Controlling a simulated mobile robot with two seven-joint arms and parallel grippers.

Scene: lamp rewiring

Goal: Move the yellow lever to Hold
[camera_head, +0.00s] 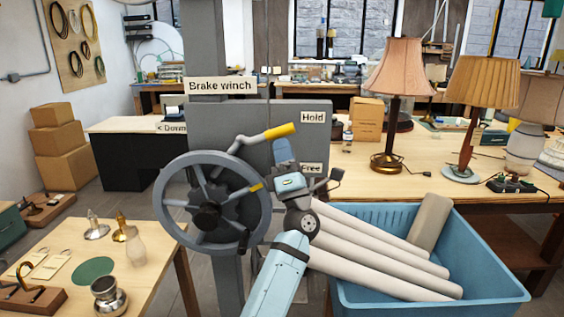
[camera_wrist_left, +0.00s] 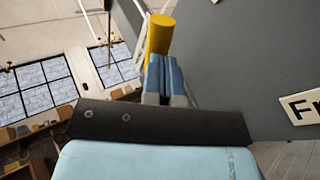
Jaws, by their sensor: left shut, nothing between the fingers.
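The yellow lever (camera_head: 280,131) is a grey bar with a yellow grip, in front of a grey panel (camera_head: 350,130). It tilts up to the right, its grip left of and slightly below the "Hold" label (camera_head: 313,117) and well above the "Free" label (camera_head: 312,168), which is partly covered. My left gripper (camera_head: 281,145) is shut and empty, its blue fingertips just under the yellow grip. In the left wrist view the fingertips (camera_wrist_left: 165,62) overlap the lower end of the yellow grip (camera_wrist_left: 160,35); I cannot tell whether they touch. My right gripper is not in view.
A grey handwheel (camera_head: 167,200) stands left of my left wrist, on the "Brake winch" post (camera_head: 205,45). A blue crate (camera_head: 430,300) with pale rolls is at lower right. A bench (camera_head: 450,190) with lamps stands behind it. A small table (camera_head: 60,255) holds parts at lower left.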

